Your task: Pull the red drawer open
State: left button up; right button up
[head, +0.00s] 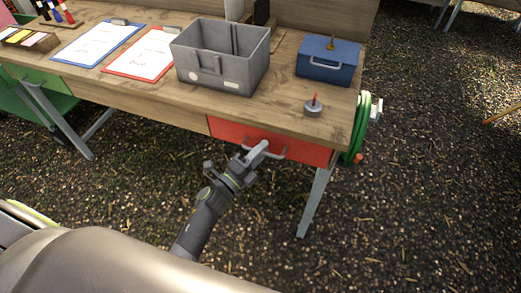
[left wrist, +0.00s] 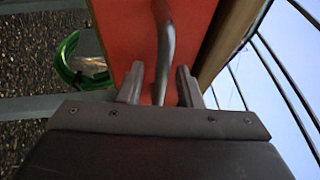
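The red drawer (head: 305,150) is under the right part of the wooden table, its front about flush with the table edge. It fills the top middle of the left wrist view (left wrist: 200,25). Its grey bar handle (left wrist: 164,40) runs between the two fingers of my left gripper (left wrist: 160,88). The fingers are apart, with a gap visible on each side of the handle. In the head view my left gripper (head: 258,151) is at the handle, hiding part of it (head: 283,153). My right gripper is not in view.
On the table (head: 290,112) stand a grey bin (head: 215,75), a blue box (head: 327,70) and a small round item with a red tip (head: 313,107). A green hose (head: 358,132) hangs at the right end. A table leg (head: 315,200) stands right of the drawer. Gravel ground in front is clear.

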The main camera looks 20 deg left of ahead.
pick_arm(q)
grip_shut()
dwell(0.4)
